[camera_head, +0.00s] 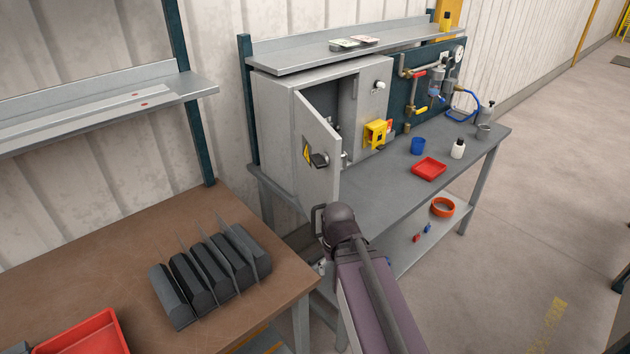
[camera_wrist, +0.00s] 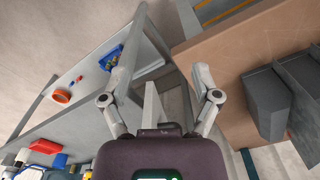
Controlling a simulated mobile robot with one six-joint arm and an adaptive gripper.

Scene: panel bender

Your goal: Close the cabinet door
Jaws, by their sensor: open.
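The grey cabinet (camera_head: 273,125) stands on the grey workbench against the wall. Its door (camera_head: 318,150) is swung open toward the front, with a black handle and a yellow warning label on its face. The inside of the cabinet is dark and partly hidden by the door. My arm reaches in from the bottom of the head view and ends just below the door's lower edge.
A brown table (camera_head: 130,235) with several dark bent parts (camera_head: 210,268) and a red tray (camera_head: 85,335) is at left. The workbench (camera_head: 385,190) holds a small red tray (camera_head: 429,169), a blue cup (camera_head: 418,146) and a white bottle (camera_head: 458,149). Open floor lies at right.

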